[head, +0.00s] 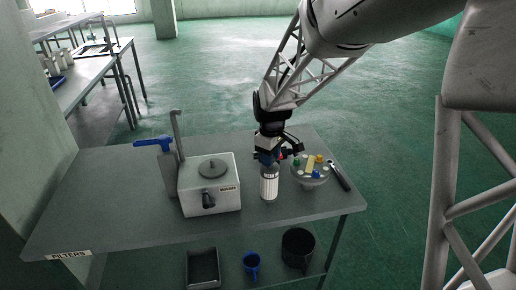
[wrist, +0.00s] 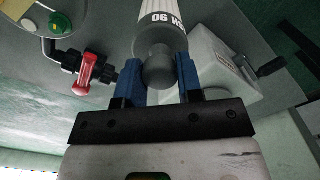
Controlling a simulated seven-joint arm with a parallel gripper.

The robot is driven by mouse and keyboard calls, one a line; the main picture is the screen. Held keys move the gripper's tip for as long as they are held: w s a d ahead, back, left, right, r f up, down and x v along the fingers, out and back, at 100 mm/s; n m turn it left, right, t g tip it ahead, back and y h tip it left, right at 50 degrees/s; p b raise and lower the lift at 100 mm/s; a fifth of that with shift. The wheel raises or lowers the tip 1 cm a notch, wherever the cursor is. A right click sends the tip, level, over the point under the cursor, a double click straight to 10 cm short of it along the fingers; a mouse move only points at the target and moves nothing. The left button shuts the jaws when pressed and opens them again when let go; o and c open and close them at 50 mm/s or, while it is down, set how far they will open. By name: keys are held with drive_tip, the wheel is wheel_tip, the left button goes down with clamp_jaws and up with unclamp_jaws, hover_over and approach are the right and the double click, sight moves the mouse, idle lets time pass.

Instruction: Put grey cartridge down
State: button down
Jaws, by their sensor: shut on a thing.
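The grey cartridge (head: 269,183) is an upright cylinder with a pale printed label, at the right half of the table in the head view. My gripper (head: 267,157) is above it and shut on its top. In the wrist view my gripper (wrist: 158,72) has its two blue fingers on either side of the cartridge's dark grey rounded knob (wrist: 158,68). The label with dark print shows beyond the knob. The cartridge's lower end appears at table level, but I cannot tell whether it touches the tabletop (head: 110,205).
Left of the cartridge stands a white box (head: 225,172) with a round lid and dark tap. Right are a round holder (head: 299,178) with coloured pieces and a black tool (head: 340,176). A red-handled valve (wrist: 90,75) is close to the fingers.

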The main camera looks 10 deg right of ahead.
drive_tip(key=shift+w+f, duration=0.15)
drive_tip(key=shift+w, duration=1.35)
drive_tip(key=shift+f, duration=1.9)
drive_tip(key=c, duration=0.8)
unclamp_jaws()
wheel_tip(320, 180, up, 12)
drive_tip(key=shift+r, duration=0.15)
